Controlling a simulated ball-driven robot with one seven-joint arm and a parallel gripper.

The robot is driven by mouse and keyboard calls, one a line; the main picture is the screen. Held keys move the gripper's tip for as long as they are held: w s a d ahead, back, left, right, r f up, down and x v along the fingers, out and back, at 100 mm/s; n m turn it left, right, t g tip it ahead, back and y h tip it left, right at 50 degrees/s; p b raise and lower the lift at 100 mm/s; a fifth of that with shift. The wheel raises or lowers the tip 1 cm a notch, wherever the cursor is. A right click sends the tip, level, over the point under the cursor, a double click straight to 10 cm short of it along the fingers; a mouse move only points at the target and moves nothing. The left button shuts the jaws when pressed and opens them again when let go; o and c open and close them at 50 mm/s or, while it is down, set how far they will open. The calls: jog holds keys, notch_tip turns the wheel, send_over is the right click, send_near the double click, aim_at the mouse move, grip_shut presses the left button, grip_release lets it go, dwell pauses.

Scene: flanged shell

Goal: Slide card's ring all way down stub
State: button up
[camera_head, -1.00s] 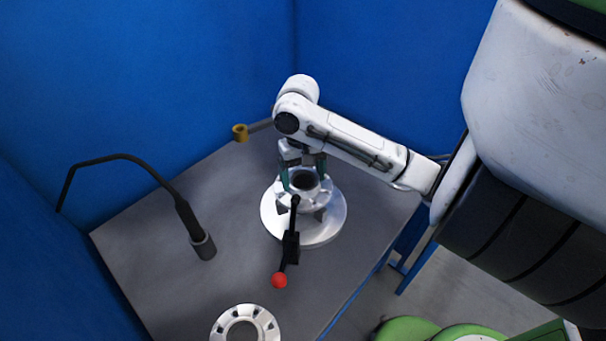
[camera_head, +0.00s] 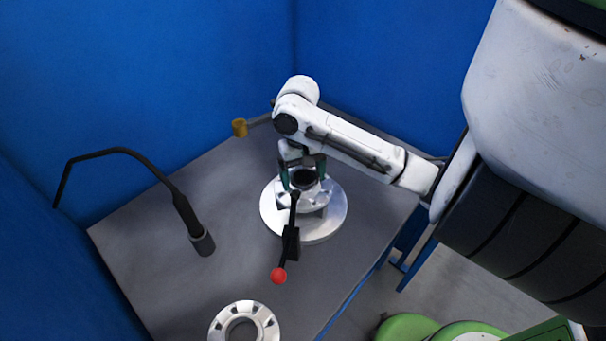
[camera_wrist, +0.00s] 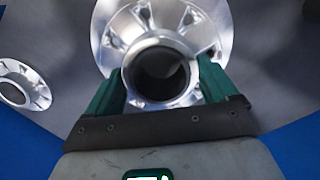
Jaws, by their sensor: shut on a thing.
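A silver flanged shell (camera_head: 334,216) stands on the grey table, its wide round base flat on the top. A silver round neck with a dark opening rises at its middle, and shows in the wrist view as a bright rim (camera_wrist: 160,103) around a dark hole. My gripper (camera_head: 303,176) reaches down over the neck. In the wrist view its green fingers (camera_wrist: 163,88) sit on either side of the rim, shut on it. Whether this rim is a separate ring or part of the shell, I cannot tell. I make out no card.
A black lever with a red ball (camera_head: 279,276) sticks out in front of the shell. A second silver flanged ring (camera_head: 264,318) lies at the table's front. A black gooseneck (camera_head: 188,214) stands left, and a yellow-capped rod (camera_head: 240,128) at the back. Blue walls (camera_head: 140,70) enclose the table.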

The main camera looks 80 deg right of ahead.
jog(key=shift+f+b, duration=0.3)
jog(key=shift+f, duration=0.15)
jog(key=o, duration=1.8)
jog(key=shift+o, duration=0.3)
notch_tip(320, 180, up, 11)
jog(key=d+p, duration=0.1)
jog(key=p, duration=0.1)
jog(key=shift+w+f, duration=0.15)
jog(key=shift+w, duration=0.2)
